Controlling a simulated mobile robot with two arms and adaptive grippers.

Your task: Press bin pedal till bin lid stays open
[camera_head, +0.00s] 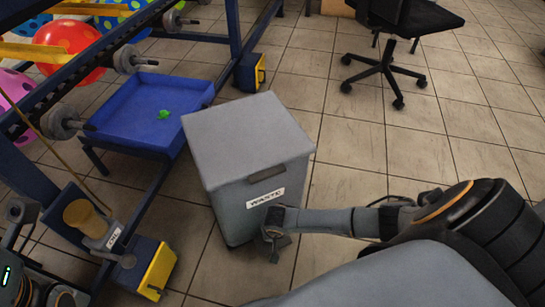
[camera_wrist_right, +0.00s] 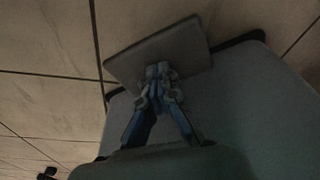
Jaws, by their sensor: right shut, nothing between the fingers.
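The grey bin (camera_head: 255,185) stands on the floor in the middle of the head view, with a "WASTE" label on its front. Its lid (camera_head: 245,130) lies flat and closed. My right gripper (camera_head: 274,236) is low in front of the bin, fingers shut and empty. The grey pedal plate (camera_wrist_right: 190,48) sticks out from the bin base in the right wrist view. My fingertips (camera_wrist_right: 160,72) are over the pedal and look in contact or very close; I cannot tell whether it is pressed. The pedal is mostly hidden by the gripper in the head view.
A blue tray (camera_head: 135,115) with a small green piece (camera_head: 164,114) stands left of the bin. A yellow-and-blue box (camera_head: 150,268) is at lower left. A black office chair (camera_head: 395,50) is at the back. Tiled floor to the right is free.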

